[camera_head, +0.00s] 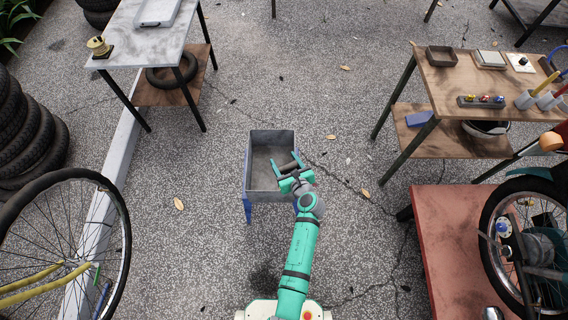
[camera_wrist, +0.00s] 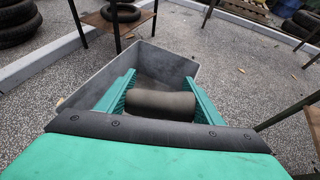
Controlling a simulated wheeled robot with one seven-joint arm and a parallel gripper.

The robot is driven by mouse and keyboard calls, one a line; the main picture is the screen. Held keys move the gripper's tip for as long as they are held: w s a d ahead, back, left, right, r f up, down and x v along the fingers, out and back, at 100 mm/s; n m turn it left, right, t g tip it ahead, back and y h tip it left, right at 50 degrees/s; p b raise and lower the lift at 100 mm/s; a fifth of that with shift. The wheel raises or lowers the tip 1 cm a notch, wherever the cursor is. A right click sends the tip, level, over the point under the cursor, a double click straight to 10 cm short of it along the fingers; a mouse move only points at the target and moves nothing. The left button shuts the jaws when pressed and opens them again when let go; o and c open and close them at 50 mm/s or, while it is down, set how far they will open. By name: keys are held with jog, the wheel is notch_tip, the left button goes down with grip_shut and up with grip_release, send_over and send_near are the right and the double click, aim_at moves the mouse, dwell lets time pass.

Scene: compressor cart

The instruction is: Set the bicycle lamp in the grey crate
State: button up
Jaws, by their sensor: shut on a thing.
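The grey crate (camera_head: 251,165) is an open box standing in the middle of the paved ground, with blue legs showing below it. Its grey wall also shows in the wrist view (camera_wrist: 84,85). My gripper (camera_head: 288,165) is over the crate's right part. In the wrist view my gripper (camera_wrist: 160,98) is shut on a dark cylinder lying crosswise between its two green fingers. This cylinder, which I take for the bicycle lamp (camera_wrist: 160,106), also shows in the head view (camera_head: 288,167). The crate's floor looks bare where it shows; part is hidden by my gripper and the cylinder.
A wooden table (camera_head: 480,85) with small trays and cups stands at the right, and a red bench (camera_head: 445,240) with a wheel at the lower right. A grey table (camera_head: 150,45) stands at the upper left. A bicycle wheel (camera_head: 125,235) stands at left. Ground around the crate is clear.

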jog(key=shift+w+f, duration=0.2)
jog(key=shift+f, duration=0.55)
jog(key=shift+w+f, duration=0.2)
jog(key=shift+f, duration=0.5)
jog(key=shift+w+f, duration=0.2)
jog(key=shift+f, duration=0.55)
jog(key=shift+f, duration=0.6)
jog(key=o, duration=1.2)
